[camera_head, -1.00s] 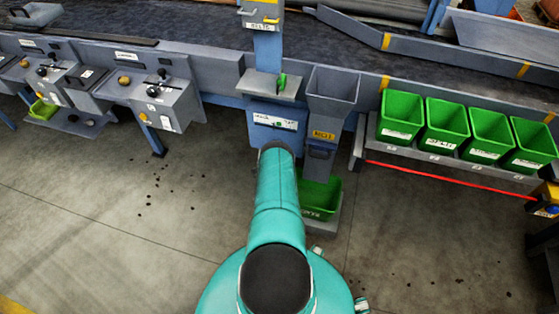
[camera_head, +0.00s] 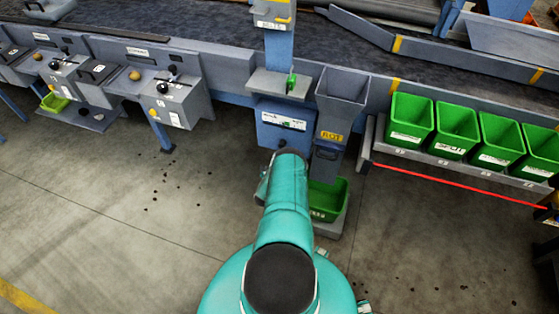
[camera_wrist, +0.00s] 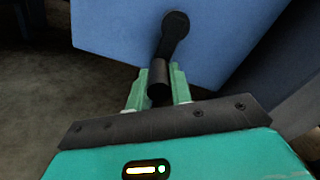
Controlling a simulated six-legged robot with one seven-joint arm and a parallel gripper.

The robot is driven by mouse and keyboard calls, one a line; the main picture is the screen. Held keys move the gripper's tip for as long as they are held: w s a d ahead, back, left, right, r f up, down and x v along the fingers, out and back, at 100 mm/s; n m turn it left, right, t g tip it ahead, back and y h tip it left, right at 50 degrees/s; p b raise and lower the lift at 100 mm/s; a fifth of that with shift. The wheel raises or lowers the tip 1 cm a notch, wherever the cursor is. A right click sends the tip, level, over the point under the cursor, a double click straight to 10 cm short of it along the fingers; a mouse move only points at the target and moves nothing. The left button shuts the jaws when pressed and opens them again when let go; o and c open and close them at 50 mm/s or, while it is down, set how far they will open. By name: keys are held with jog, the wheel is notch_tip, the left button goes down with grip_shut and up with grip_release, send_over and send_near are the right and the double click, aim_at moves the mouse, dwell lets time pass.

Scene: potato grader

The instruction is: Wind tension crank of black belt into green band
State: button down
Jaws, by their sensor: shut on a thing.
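The crank is a black arm (camera_wrist: 172,38) with a dark cylindrical handle (camera_wrist: 158,80), mounted on the face of a blue box. In the wrist view, my gripper (camera_wrist: 158,93) is shut on the handle, with a pale green finger on each side. The crank arm runs up and slightly right from the handle to its pivot. The blue box (camera_head: 280,127) also shows in the head view, below the belt (camera_head: 200,22), with a white label strip (camera_head: 284,121) too small to read. My arm hides the gripper there. I cannot make out a green band or pointer.
A grey chute (camera_head: 340,95) marked ROT stands right of the box, with a green bin (camera_head: 327,200) below. Several green bins (camera_head: 410,118) line a shelf farther right. Control boxes (camera_head: 172,98) stand left. The floor nearby is open.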

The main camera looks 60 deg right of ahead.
jog(key=c, duration=1.3)
grip_release()
jog(key=shift+o, duration=0.2)
jog(key=s+a, duration=0.2)
jog(key=a, duration=1.1)
jog(key=shift+a, duration=0.4)
